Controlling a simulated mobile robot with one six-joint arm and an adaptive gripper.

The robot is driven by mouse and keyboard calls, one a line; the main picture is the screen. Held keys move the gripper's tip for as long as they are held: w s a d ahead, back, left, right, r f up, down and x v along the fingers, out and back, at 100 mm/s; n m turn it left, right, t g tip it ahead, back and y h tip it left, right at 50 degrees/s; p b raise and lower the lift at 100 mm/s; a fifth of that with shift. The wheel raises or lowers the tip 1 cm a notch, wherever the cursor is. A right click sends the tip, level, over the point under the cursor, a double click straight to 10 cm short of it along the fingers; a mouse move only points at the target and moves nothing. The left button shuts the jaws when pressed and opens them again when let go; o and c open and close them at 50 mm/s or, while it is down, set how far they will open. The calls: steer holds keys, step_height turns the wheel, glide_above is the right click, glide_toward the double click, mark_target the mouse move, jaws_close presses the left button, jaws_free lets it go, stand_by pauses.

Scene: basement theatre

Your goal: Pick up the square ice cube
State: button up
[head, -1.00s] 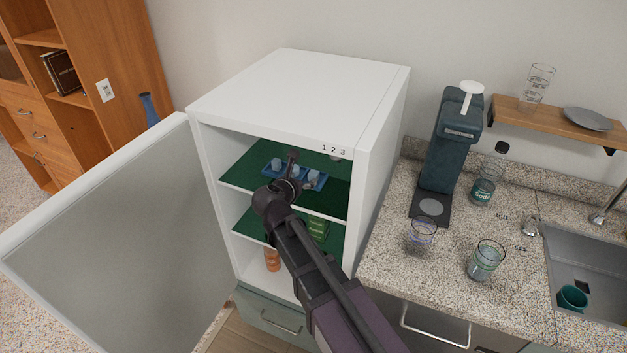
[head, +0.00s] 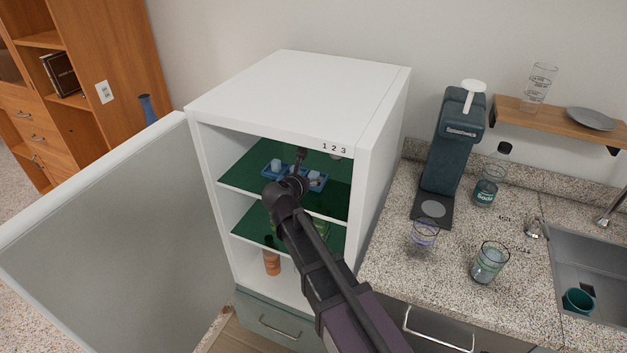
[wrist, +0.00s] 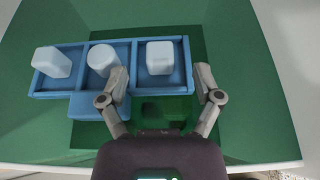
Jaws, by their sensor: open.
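A blue tray (wrist: 65,88) with three compartments lies on the green upper shelf of the open white cabinet; it also shows in the head view (head: 321,186). In the wrist view, the right compartment holds a square white ice cube (wrist: 160,56). The middle one holds a rounder white piece (wrist: 102,57), and the left one holds a tilted white block (wrist: 52,62). My gripper (wrist: 162,72) is open and empty, its fingers spread to the left and right of the square cube's compartment. The left finger overlaps the middle piece's edge in the picture. In the head view my arm partly hides the tray.
The cabinet (head: 290,95) encloses the shelf with a side wall and a low top. Its door (head: 120,235) stands open on the left. A lower shelf holds an orange bottle (head: 271,262). A counter with glasses (head: 490,262) and a dispenser (head: 452,150) is on the right.

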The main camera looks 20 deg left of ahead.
mark_target(312, 176)
steer(key=shift+b+x, duration=0.45)
steer(key=shift+x, duration=1.15)
steer(key=shift+f, duration=0.1)
steer(key=shift+s, duration=0.1)
steer(key=shift+c, duration=0.2)
steer(key=c, duration=0.9)
